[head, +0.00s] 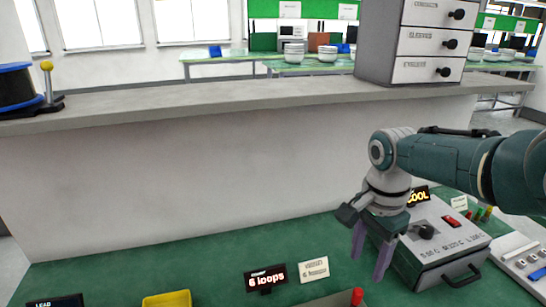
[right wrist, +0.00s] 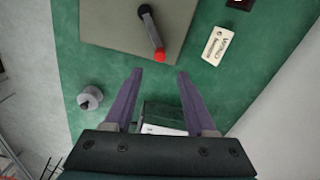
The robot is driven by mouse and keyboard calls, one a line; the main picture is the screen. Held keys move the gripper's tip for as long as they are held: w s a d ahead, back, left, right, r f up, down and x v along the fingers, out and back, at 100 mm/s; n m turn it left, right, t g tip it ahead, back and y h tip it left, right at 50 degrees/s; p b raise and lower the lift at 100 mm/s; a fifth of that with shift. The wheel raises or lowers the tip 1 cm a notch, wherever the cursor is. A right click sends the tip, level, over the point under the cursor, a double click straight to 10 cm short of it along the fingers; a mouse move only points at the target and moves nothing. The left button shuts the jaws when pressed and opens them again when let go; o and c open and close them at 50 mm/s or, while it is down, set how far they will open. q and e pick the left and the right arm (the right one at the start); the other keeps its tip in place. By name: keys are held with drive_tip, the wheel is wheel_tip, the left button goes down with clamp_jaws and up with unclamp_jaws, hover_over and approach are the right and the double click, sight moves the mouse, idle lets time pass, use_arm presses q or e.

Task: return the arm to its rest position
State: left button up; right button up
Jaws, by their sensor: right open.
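My right gripper (head: 368,264) is open, its two purple fingers pointing down above the green bench, just left of the grey control box. In the right wrist view the open fingers (right wrist: 159,75) have nothing between their tips. They are apart from the grey plate (right wrist: 115,28) with its black crank handle (right wrist: 149,25) and red knob (right wrist: 160,54). The red knob also shows at the bottom edge of the head view (head: 357,296). My left gripper is not in view.
A "6 loops" display (head: 266,279), a label card (head: 314,269) and a yellow bin (head: 167,299) stand on the bench. Behind runs a raised ledge (head: 220,98) with a drawer cabinet (head: 378,45) and a blue-rimmed spool (head: 15,88).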

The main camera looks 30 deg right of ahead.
idle(0.3)
drive_tip(key=shift+a+f, duration=0.15)
drive_tip(key=s+a+n+t, duration=0.2)
drive_tip(key=s+a+n, duration=0.7)
drive_tip(key=a+n, duration=0.3)
drive_tip(key=s+a+r+n+t, duration=0.2)
drive_tip(key=s+a+r+n, duration=0.2)
drive_tip(key=s+r+n, duration=0.6)
wheel_tip(320, 180, up, 34)
drive_tip(key=w+m+p, duration=0.1)
drive_tip(key=p, duration=3.2)
drive_tip(key=shift+w+d+p, duration=0.15)
drive_tip(key=shift+w+p, duration=0.15)
drive_tip(key=shift+p, duration=0.1)
drive_tip(key=shift+f, duration=0.1)
